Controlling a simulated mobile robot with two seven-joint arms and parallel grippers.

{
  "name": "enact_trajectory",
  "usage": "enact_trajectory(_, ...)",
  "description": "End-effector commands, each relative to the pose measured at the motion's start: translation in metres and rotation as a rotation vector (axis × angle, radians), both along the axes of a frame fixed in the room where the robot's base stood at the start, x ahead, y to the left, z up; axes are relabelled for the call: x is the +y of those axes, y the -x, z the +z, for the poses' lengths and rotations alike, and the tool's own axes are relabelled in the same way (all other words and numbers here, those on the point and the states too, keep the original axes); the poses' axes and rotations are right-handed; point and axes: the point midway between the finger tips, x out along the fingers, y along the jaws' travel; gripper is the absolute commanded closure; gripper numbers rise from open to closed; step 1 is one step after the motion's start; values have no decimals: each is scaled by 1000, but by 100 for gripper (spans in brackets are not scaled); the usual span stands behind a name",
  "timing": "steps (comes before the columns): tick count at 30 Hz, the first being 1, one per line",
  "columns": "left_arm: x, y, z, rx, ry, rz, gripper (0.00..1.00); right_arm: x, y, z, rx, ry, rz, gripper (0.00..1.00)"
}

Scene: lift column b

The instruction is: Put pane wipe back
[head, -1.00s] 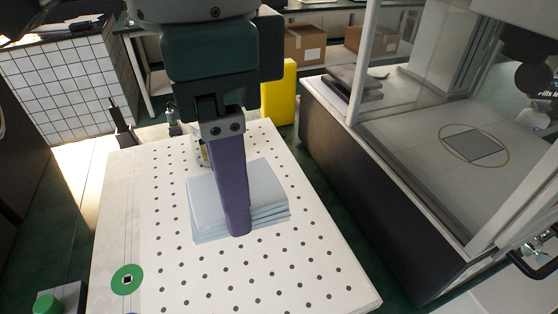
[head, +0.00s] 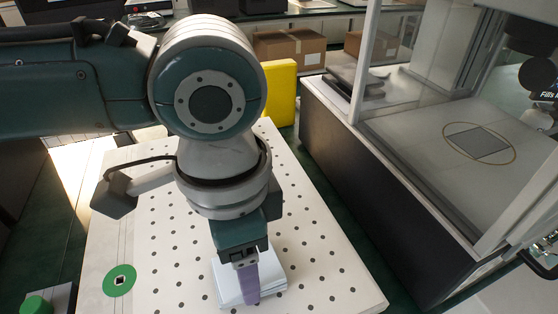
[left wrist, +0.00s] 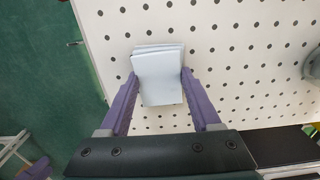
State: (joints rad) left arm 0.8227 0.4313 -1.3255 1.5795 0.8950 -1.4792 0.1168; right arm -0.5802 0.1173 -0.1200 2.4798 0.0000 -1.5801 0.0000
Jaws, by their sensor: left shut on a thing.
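The pane wipe is a pale blue, folded, layered pad (head: 275,284). In the head view it is low in the picture, over the front part of the white dotted board (head: 320,262). My left gripper (head: 251,297) points down with purple fingers and is shut on the pad. In the left wrist view the pad (left wrist: 158,88) sits between the two fingers (left wrist: 159,76), with white board around it. I cannot tell whether its underside touches the board. The near finger and wrist hide part of the pad in the head view.
A yellow block (head: 281,92) stands behind the board. To the right is a glazed cabinet (head: 345,160) with a dark square in a ring (head: 479,143) on its floor. The board around the pad is otherwise clear.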

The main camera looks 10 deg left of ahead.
Motion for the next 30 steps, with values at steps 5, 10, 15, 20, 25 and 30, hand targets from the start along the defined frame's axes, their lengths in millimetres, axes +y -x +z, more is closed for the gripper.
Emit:
enact_trajectory(5,1,0,0,1,-1,1,18,0,0,0,0,0,0,62)
enact_trajectory(10,1,0,0,1,-1,1,6,0,0,0,0,0,1,62)
enact_trajectory(15,0,0,0,1,-1,1,6,-1,0,0,0,2,1,62)
enact_trajectory(20,0,0,14,-1,0,1,6,-1,0,3,0,4,3,62)
enact_trajectory(25,0,-1,51,-4,2,-1,6,-1,0,10,0,5,4,62)
enact_trajectory(30,-1,-1,88,-3,2,0,6,-1,0,14,0,5,4,62)
